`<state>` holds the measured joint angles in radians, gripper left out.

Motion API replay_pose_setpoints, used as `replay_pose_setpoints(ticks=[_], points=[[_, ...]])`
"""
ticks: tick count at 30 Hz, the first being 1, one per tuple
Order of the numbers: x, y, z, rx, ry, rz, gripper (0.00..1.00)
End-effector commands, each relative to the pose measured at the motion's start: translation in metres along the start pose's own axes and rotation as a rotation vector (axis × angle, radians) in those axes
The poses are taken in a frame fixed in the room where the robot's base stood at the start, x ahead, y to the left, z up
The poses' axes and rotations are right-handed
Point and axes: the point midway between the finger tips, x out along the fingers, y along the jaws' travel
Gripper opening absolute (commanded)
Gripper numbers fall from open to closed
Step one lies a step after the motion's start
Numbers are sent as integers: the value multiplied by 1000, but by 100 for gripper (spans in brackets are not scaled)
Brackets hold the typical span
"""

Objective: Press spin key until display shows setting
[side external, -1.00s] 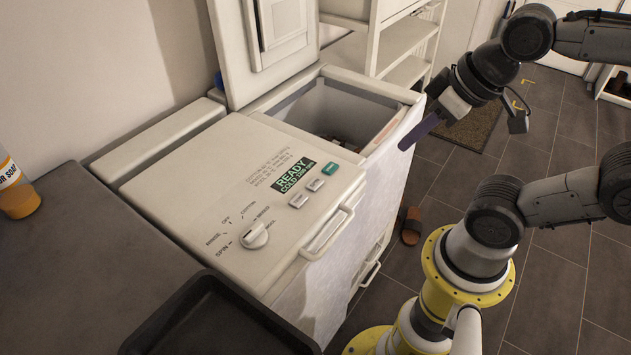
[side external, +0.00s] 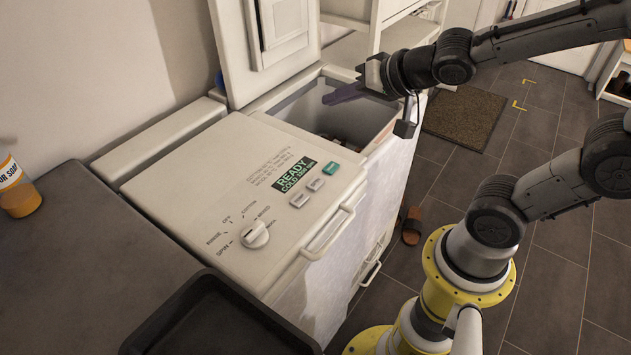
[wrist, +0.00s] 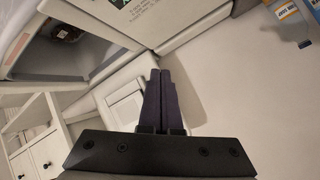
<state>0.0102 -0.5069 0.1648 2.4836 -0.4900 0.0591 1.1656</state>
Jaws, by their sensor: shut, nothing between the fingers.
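The white toploader (side external: 190,185) has its lid (side external: 268,45) raised and its tub (side external: 340,112) open. Its dark display (side external: 294,176) has green text: READY on top, and a lower line starting COLD with an rpm figure too small to read surely. Beside it are two pale keys (side external: 300,200) (side external: 316,185) and a green key (side external: 330,169); their labels are not legible. A dial (side external: 255,235) has words such as SPIN and RINSE around it. My gripper (side external: 326,101), with purple fingers, is shut and empty, above the tub opening and apart from the keys. In the wrist view its fingers (wrist: 158,75) lie together.
A dark tray (side external: 205,320) lies on the counter (side external: 85,270) in front, with a soap bottle (side external: 14,188) at left. White shelving (side external: 400,35) stands behind. A handle (side external: 328,233) sticks out from the panel's front edge. The panel's top is clear.

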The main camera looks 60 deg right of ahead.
Motion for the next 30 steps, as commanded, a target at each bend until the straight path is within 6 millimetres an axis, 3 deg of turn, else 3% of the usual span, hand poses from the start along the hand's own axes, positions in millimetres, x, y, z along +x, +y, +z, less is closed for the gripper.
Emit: replay_pose_setpoints(ticks=[3, 9, 30], points=[[34, -3, 22, 52, -71, -36, 0], [60, 10, 52, 35, -165, -6, 0], [69, 20, 62, 38, -186, 15, 0]])
